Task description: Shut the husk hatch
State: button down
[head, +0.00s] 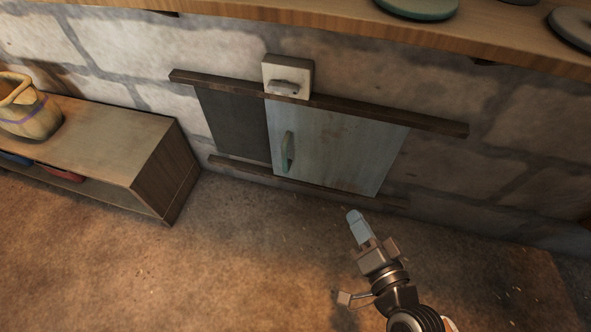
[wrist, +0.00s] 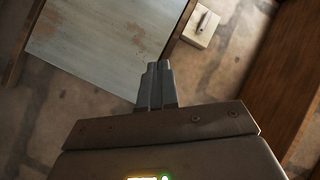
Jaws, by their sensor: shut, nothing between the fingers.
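The husk hatch is a pale blue-grey sliding panel (head: 340,145) on the stone wall, between an upper and a lower dark wooden rail. A dark opening (head: 232,122) shows at its left, so the hatch stands open. A green upright handle (head: 287,152) is near the panel's left edge. My gripper (head: 355,221) is shut and empty, below and right of the handle and apart from the panel in the head view. In the wrist view the shut fingers (wrist: 155,84) show below the panel (wrist: 105,40); the handle is out of that view.
A pale box with a small lever (head: 288,78) sits at the upper rail (head: 400,114); it also shows in the wrist view (wrist: 202,25). A wooden shelf (head: 330,22) overhangs above. The floor before the hatch is clear.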

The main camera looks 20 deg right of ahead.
jog(key=w+a+f+m+b, duration=0.1)
jog(key=w+f+m+b, duration=0.2)
jog(key=w, duration=1.1)
jog(key=w+a+f+m+b, duration=0.2)
jog(key=w+f+b, duration=0.4)
jog(key=w+f, duration=0.4)
jog(key=w, duration=0.5)
jog(key=shift+a+f+m, duration=0.2)
jog(key=shift+f+m, duration=0.05)
jog(key=shift+m, duration=0.15)
